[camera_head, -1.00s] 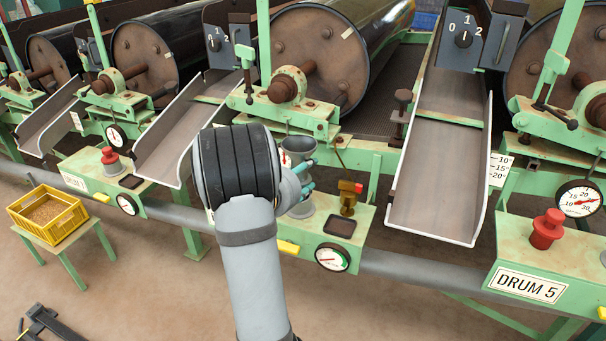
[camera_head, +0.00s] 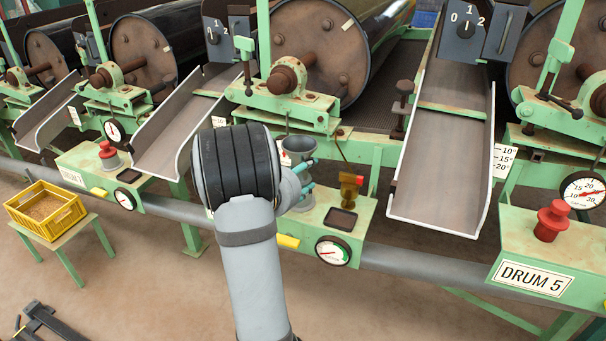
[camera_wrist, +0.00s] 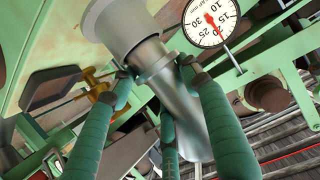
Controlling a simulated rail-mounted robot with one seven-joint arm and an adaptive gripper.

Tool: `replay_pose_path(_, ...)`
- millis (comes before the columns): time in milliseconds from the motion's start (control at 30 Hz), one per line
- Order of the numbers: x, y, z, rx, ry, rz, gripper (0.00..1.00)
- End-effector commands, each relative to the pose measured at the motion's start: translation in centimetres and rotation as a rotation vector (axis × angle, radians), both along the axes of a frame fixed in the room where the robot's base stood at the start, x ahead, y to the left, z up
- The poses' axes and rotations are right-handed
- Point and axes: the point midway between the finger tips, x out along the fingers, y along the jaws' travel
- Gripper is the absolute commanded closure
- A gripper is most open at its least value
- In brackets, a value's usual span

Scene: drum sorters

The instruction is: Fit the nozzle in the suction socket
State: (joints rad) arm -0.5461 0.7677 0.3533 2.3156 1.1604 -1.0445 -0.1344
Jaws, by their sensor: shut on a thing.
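My gripper (camera_wrist: 153,72) has teal fingers closed around the grey metal nozzle (camera_wrist: 185,115), near its collar. The nozzle is a tapering tube that runs down and right in the wrist view; its flared end shows in the head view (camera_head: 299,146), just right of my dark wrist. The suction socket (camera_wrist: 112,22) is a wide grey cup on the green machine box at the top of the wrist view. The nozzle's collared end overlaps the socket's rim there; I cannot tell whether it is inside. In the head view my fingers partly hide the place where they meet.
A brass fitting (camera_head: 349,190) and a dark tray (camera_head: 340,219) are on the same green box, right of the socket. A pressure gauge (camera_head: 333,252) is on its front. A metal chute (camera_head: 440,165) projects at right. A yellow crate (camera_head: 47,222) stands on a stool at left.

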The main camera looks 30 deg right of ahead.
Motion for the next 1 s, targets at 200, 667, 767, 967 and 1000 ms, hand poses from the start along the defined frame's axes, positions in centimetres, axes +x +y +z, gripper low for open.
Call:
replay_pose_path(200,0.0,0.0,-0.4,0.0,0.0,0.0,0.94)
replay_pose_path(667,0.0,0.0,1.1,0.002,0.0,0.001,0.94)
replay_pose_path(767,0.0,0.0,1.5,0.001,-0.001,0.0,0.94)
replay_pose_path(967,0.0,0.0,2.4,0.001,-0.001,0.0,0.94)
replay_pose_path(1000,0.0,0.0,2.5,0.001,-0.001,0.0,0.94)
